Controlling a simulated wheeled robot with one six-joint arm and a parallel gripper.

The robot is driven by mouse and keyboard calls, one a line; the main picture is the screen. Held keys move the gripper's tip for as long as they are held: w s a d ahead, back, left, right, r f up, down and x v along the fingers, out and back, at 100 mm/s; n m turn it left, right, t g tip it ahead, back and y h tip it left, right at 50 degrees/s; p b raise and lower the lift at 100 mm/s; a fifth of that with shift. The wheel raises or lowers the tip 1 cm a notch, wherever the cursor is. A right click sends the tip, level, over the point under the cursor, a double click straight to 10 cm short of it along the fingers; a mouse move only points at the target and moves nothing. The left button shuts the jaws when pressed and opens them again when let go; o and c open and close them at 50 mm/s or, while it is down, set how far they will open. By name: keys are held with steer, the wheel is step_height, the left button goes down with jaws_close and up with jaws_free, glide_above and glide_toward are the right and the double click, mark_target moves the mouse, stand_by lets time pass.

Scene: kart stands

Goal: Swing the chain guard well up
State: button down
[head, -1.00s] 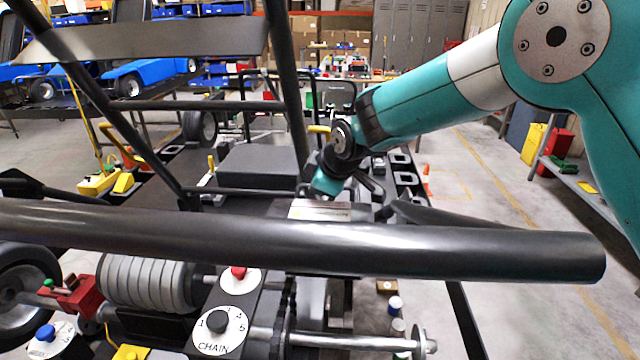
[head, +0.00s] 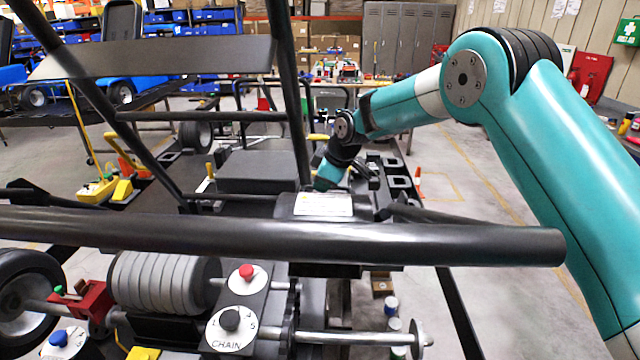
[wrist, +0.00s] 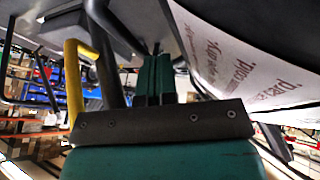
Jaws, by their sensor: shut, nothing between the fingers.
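The chain guard (head: 290,207), a dark curved cover with a white printed label (head: 323,204), sits in the middle of the kart behind the thick front bar. It looks tilted, with its label facing me. In the wrist view the guard (wrist: 285,30) fills the upper right, its red-lettered label close beside my fingers. My gripper (wrist: 153,75) is shut and empty, its teal fingers together just left of the label. In the head view my gripper's teal body is at the guard's far side and its fingertips are hidden. I cannot tell whether the fingers touch the guard.
A thick dark bar (head: 450,245) crosses in front of the guard, and frame tubes (head: 290,110) rise to its left. A CHAIN dial (head: 230,320) and a red button (head: 246,271) are below. A yellow bar (wrist: 74,90) stands left of my fingers.

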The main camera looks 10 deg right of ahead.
steer(key=p+v, duration=0.3)
steer(key=v, duration=0.6)
steer(key=shift+s+d+r, duration=0.15)
steer(key=shift+s+r, duration=0.05)
steer(key=shift+r, duration=0.1)
